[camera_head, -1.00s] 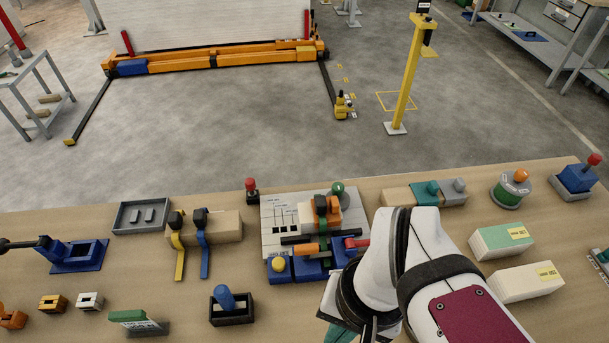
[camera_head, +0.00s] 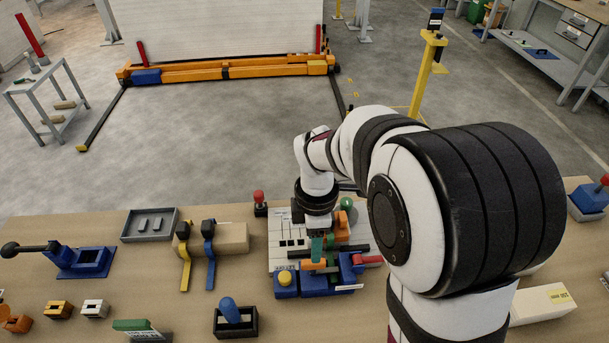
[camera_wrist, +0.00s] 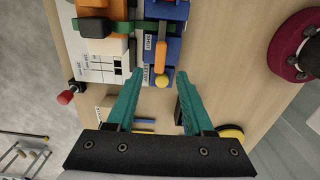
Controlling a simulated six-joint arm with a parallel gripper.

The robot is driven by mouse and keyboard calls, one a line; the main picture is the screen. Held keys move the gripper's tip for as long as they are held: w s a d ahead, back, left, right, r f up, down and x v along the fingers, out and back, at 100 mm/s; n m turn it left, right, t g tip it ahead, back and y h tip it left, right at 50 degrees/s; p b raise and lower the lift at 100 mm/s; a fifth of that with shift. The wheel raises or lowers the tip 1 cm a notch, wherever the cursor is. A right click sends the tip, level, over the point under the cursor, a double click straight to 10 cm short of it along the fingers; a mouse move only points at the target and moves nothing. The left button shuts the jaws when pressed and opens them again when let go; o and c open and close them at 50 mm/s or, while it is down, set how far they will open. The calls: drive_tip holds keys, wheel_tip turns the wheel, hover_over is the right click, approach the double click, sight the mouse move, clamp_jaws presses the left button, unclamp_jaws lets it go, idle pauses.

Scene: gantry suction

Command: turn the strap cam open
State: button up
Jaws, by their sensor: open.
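The strap fixture has a blue base (camera_head: 318,290) with a yellow knob (camera_head: 286,277), a green strap (camera_head: 332,262) and an orange lever (camera_head: 313,264), which I take for the strap cam. In the wrist view, the orange lever (camera_wrist: 160,52) lies along the blue blocks (camera_wrist: 152,72), beside the green strap (camera_wrist: 141,50). My gripper (camera_wrist: 159,76) is open, its teal fingers apart with nothing held. The yellow knob (camera_wrist: 162,81) shows between the fingertips. In the head view my gripper (camera_head: 316,246) hangs over the fixture and hides part of it. Contact cannot be told.
A grey-white panel (camera_head: 283,258) lies under the fixture. A red-topped post (camera_head: 259,200) and green knob (camera_head: 346,203) stand behind. My arm hides the right side.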

sight(320, 266)
wheel_tip(320, 266, down, 7)
drive_tip(key=shift+f, duration=0.15)
clamp_jaws()
